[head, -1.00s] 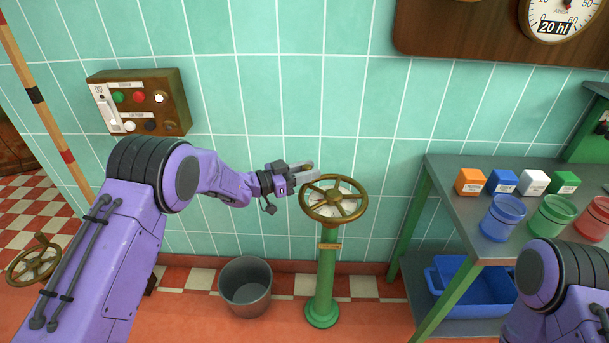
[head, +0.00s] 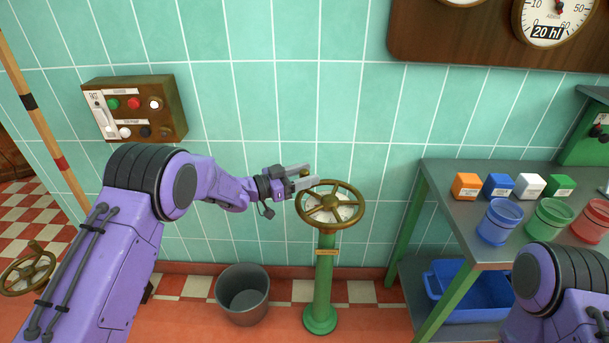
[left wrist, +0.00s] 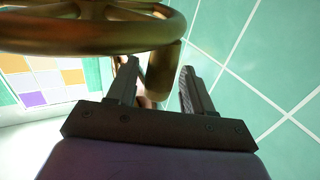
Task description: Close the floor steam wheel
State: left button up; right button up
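The floor steam wheel, a brass handwheel (head: 345,219), lies nearly flat on top of a green floor pedestal (head: 323,285). Its rim also crosses the top of the left wrist view (left wrist: 95,40). My left gripper (head: 306,176) is at the wheel's left rear rim with its fingers apart. In the left wrist view, a short brass handle (left wrist: 163,72) from the rim appears between the two open fingers (left wrist: 158,88), with a gap on each side. I cannot tell whether either finger touches it. My right gripper is out of view; only part of my right arm shows.
A grey bucket (head: 243,296) stands on the floor left of the pedestal. A workbench (head: 445,190) with coloured blocks and cups is at the right, a blue crate (head: 455,280) below. A switch box (head: 135,105) hangs on the tiled wall. Another brass wheel (head: 27,272) is far left.

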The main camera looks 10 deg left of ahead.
pick_arm(q)
jog(key=v, duration=1)
jog(key=shift+a, duration=0.2)
jog(key=shift+s, duration=0.1)
